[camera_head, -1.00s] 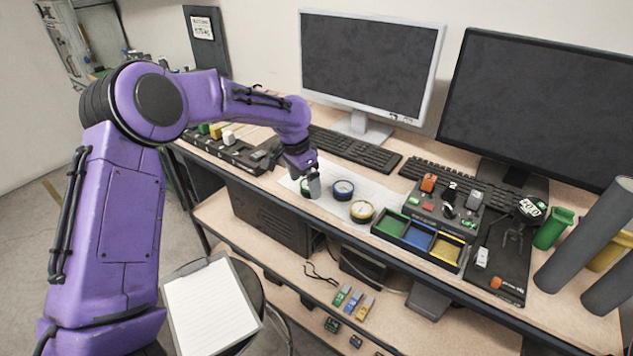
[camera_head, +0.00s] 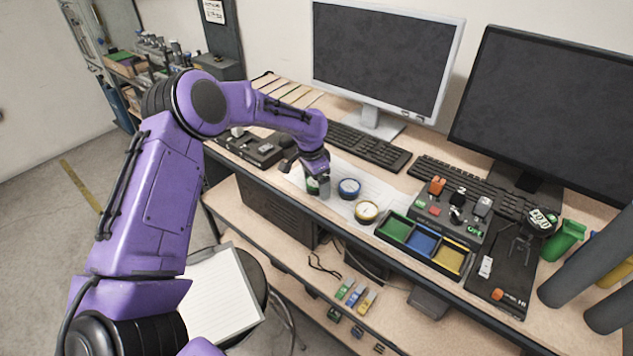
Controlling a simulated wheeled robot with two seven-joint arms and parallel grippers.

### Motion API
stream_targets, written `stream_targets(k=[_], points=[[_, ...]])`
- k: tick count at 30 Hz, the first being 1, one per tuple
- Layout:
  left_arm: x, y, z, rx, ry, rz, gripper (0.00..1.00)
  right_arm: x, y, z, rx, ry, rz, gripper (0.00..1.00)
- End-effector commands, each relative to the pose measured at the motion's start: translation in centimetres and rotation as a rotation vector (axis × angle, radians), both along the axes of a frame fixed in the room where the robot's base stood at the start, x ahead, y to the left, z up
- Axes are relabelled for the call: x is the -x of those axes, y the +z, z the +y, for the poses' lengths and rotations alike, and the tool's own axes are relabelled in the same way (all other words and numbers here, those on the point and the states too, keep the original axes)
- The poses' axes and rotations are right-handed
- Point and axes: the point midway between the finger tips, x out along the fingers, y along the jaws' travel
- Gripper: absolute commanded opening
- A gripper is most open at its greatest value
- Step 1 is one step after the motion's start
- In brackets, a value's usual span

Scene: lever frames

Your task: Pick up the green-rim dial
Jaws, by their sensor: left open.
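The green-rim dial (camera_head: 312,184) lies on a white sheet on the desk, to the left of the blue-rim dial (camera_head: 349,188). It is mostly hidden behind my left gripper (camera_head: 321,192). A yellow-rim dial (camera_head: 366,211) lies to the right and nearer the desk's front edge. My left gripper points down at the green-rim dial with its fingers open. I cannot tell whether the fingers are around the dial or just in front of it. My right gripper is not in view.
A tray (camera_head: 379,233) with green, blue and yellow compartments stands right of the dials. Behind them are a keyboard (camera_head: 372,148) and monitors. A control box with levers (camera_head: 450,207) stands behind the tray. A notepad (camera_head: 222,299) lies on a stool below the desk.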

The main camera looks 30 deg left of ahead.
Motion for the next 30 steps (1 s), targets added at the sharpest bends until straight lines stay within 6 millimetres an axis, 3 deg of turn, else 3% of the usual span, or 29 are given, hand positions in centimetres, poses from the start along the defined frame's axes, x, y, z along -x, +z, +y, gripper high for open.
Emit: stream_targets(k=[5, 8, 11, 23, 27, 30], points=[[0.0, -0.1, 0.0, 0.001, 0.0, -0.002, 0.92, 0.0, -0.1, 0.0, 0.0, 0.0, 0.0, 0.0], [0.0, -0.1, 0.0, 0.0, 0.0, -0.001, 0.66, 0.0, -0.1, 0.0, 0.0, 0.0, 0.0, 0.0], [0.0, -0.1, 0.0, 0.0, 0.0, -0.001, 0.33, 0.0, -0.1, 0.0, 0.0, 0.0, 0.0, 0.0], [-0.1, 0.7, 0.0, -0.001, -0.001, -0.004, 0.31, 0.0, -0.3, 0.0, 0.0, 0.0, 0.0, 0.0], [-0.2, 3.0, -0.1, 0.001, 0.0, -0.006, 0.31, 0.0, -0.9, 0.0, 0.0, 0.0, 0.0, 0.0], [1.4, 5.3, -1.4, 0.0, -0.004, -0.008, 0.31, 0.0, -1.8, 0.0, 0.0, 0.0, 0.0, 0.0]])
